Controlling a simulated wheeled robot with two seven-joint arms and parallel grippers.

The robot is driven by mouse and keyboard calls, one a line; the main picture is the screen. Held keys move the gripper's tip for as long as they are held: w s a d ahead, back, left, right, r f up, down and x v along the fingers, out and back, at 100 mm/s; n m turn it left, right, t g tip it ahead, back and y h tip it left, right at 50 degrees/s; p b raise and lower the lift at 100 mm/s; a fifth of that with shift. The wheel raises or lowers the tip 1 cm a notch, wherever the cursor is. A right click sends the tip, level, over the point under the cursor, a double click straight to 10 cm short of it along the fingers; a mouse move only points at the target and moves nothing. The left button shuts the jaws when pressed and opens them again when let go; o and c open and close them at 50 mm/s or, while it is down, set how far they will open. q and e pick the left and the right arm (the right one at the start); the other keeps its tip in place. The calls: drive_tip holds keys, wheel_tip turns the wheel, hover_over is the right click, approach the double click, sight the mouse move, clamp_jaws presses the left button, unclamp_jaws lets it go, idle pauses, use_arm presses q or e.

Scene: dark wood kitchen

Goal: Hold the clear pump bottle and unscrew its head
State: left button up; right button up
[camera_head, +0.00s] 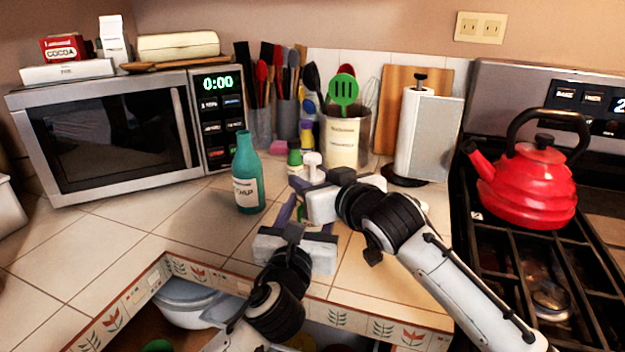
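The clear pump bottle shows mainly by its white pump head (312,161), upright on the counter near the middle. Its body is mostly hidden behind my grippers. My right gripper (313,182) comes in from the right, with its fingers at the height of the pump head, just below its top. Whether they press on the head cannot be told. My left gripper (303,210) comes up from below, lower down at the bottle's body, with a finger on either side of it; it appears shut on the body.
A teal ketchup bottle (248,178) stands close left of the grippers. A microwave (115,135) is left, a red kettle (528,185) right on the stove. An open drawer (190,303) lies in front.

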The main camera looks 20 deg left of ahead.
drive_tip(key=shift+o, duration=1)
drive_tip(key=v, duration=0.6)
drive_tip(key=shift+x, duration=3)
